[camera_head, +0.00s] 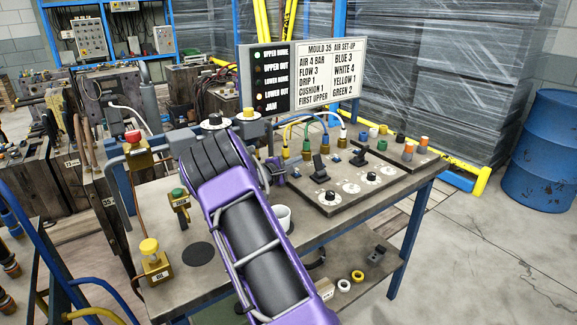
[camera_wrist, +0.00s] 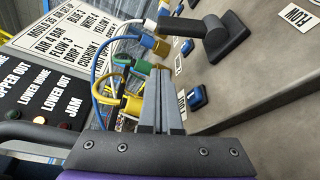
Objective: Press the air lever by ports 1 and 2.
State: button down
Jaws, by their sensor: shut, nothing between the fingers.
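The black air lever (camera_head: 320,166) stands on its plate at the left of the bench panel, in front of the hose ports. It also shows in the wrist view (camera_wrist: 212,36), tilted, beyond my fingertips. A second black lever (camera_head: 358,156) stands further right. Port numbers are too small to read. The ports carry yellow (camera_head: 285,150), green (camera_head: 307,148), blue and white hoses. My gripper (camera_head: 276,170) is left of the nearer lever, partly hidden by my arm. In the wrist view its fingers (camera_wrist: 160,85) are shut and empty, apart from the lever.
A blue switch (camera_wrist: 196,96) sits right of my fingers in the wrist view. The signboard (camera_head: 320,75) stands behind the ports. Dials (camera_head: 330,197) line the panel's front.

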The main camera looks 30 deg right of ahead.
aim_at(319, 166)
jog(key=x, duration=0.2)
jog(key=shift+d, duration=0.4)
jog(key=shift+s+r, duration=0.55)
jog(key=shift+s, duration=0.3)
jog(key=shift+s+d+r, duration=0.1)
jog(key=shift+s+r, duration=0.2)
jog(key=shift+s, duration=0.55)
